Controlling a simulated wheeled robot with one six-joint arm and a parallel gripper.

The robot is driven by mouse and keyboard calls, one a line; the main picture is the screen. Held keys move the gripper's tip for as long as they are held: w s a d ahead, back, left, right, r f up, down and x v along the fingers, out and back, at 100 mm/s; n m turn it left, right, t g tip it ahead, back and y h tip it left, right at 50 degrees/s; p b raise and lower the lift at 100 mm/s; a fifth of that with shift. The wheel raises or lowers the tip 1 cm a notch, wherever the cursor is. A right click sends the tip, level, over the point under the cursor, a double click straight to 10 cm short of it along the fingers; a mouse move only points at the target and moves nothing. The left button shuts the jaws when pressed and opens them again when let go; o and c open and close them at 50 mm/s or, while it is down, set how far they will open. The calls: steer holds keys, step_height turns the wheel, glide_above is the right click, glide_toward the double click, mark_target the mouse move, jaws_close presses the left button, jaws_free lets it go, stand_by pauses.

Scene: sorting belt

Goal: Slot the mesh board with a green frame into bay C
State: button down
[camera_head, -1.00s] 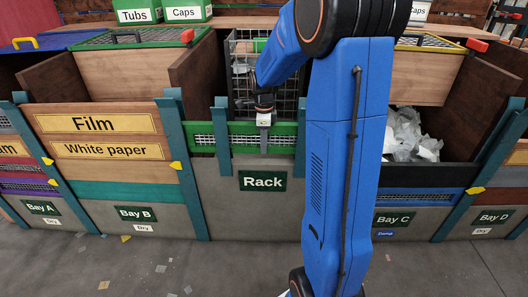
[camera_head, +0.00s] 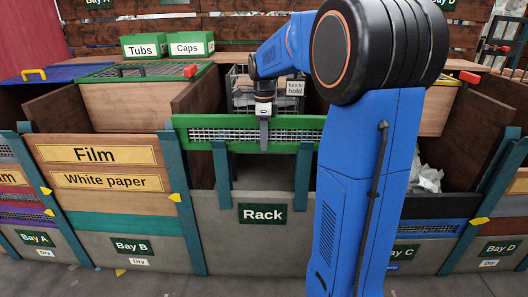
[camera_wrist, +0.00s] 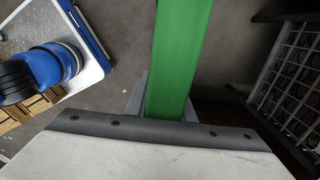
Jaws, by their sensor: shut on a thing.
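The mesh board with a green frame (camera_head: 205,134) is held level, above and in front of the Rack, overlapping the tops of its teal posts. My gripper (camera_head: 264,118) is shut on the middle of its top edge. In the wrist view the board's green edge (camera_wrist: 181,50) runs away from my gripper's pale body; the fingertips are mostly hidden. Bay C (camera_head: 405,252) is at the right, its left part hidden behind my arm. Its front has a blue-framed mesh board (camera_head: 432,229) low down and a dark board (camera_head: 432,206) above it.
The Rack (camera_head: 233,240) has upright posts (camera_head: 222,175). Bay B (camera_head: 136,245) on the left is fronted with stacked boards. Whitish scrap (camera_head: 428,180) lies inside Bay C. A wire cage (camera_head: 240,88) stands behind my gripper.

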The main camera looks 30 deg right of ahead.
step_height(320, 180, up, 12)
steer(key=shift+r, duration=0.2)
stand_by(0.5)
